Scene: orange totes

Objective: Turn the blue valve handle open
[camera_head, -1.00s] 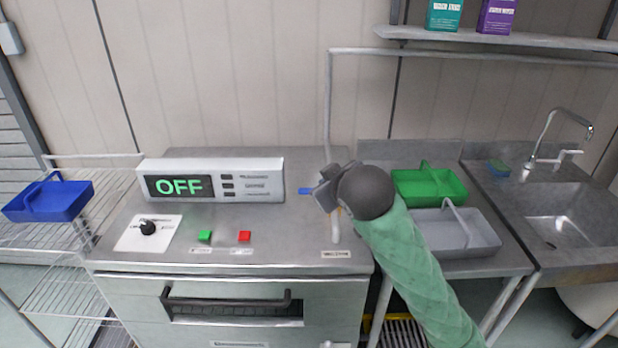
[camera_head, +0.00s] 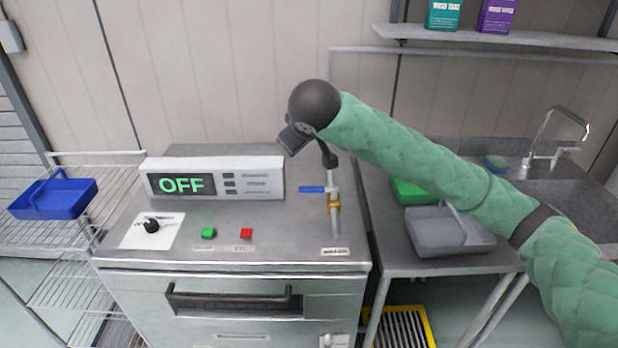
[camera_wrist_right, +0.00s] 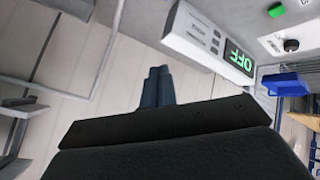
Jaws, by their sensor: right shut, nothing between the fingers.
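The blue valve handle (camera_head: 312,189) lies sideways, pointing left from a brass valve (camera_head: 335,198) on a vertical pipe at the counter's right side. My right gripper (camera_head: 295,139) is above and slightly left of the handle, apart from it. Its wrist partly covers the pipe above the valve. In the right wrist view, its dark fingers (camera_wrist_right: 156,88) are together with nothing between them, in front of the wall. The handle cannot be made out in that view. My left gripper is not in view.
A control box (camera_head: 214,178) reading OFF, a black knob (camera_head: 152,226) and green and red buttons stand left of the valve. Green and grey baskets (camera_head: 450,232) and a sink are on the right. A blue basket (camera_head: 53,199) sits on the left rack.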

